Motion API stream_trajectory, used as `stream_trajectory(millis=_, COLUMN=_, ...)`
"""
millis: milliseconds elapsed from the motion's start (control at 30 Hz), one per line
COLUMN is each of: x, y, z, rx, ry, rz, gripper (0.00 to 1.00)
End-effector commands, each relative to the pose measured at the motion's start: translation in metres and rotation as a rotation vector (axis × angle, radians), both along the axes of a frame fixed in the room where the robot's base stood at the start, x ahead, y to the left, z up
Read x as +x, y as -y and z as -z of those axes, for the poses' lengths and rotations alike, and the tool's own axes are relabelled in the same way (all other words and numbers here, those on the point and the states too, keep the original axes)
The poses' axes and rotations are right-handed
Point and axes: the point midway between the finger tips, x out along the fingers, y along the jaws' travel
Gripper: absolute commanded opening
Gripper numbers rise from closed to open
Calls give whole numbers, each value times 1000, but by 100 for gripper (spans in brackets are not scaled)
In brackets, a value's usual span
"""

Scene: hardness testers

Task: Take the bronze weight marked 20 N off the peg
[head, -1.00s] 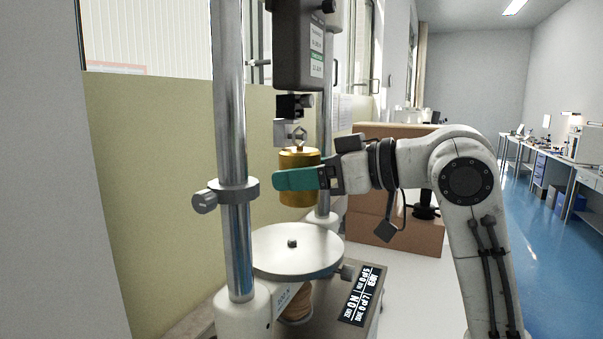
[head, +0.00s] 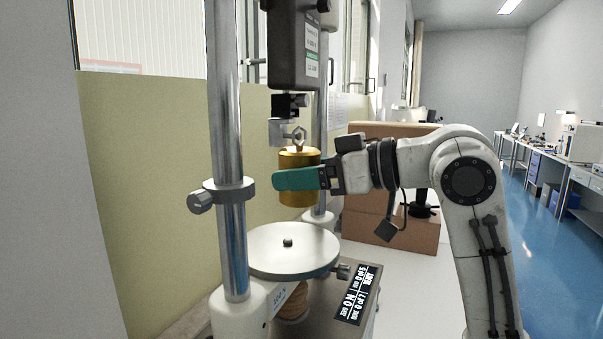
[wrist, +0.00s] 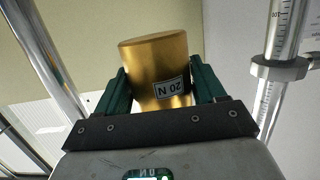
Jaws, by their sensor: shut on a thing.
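The bronze weight (head: 298,197) is a gold-coloured cylinder with an eye ring on top. Its label reads 20 N in the wrist view (wrist: 173,88). My gripper (wrist: 158,70) is shut on the weight, with one green finger on each side. The peg block (head: 277,131) hangs under the tester's head, left of the ring. The ring now appears beside the block, to its right. The peg itself is too small to make out, so I cannot tell whether it is clear of the ring. The weight is upright, above the round plate.
The round steel plate (head: 295,262) with a small central stud lies below. A steel column with a clamp collar (head: 231,190) stands close on the left, with a second column behind the weight. Cardboard boxes (head: 392,235) stand behind my arm. White bench top is free at right.

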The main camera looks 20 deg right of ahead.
Motion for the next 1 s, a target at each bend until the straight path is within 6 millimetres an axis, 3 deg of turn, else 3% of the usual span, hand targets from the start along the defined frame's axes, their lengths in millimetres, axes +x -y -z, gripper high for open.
stream_trajectory(millis=1000, x=-8, y=7, z=-5, rx=5, ry=12, rz=1, gripper=0)
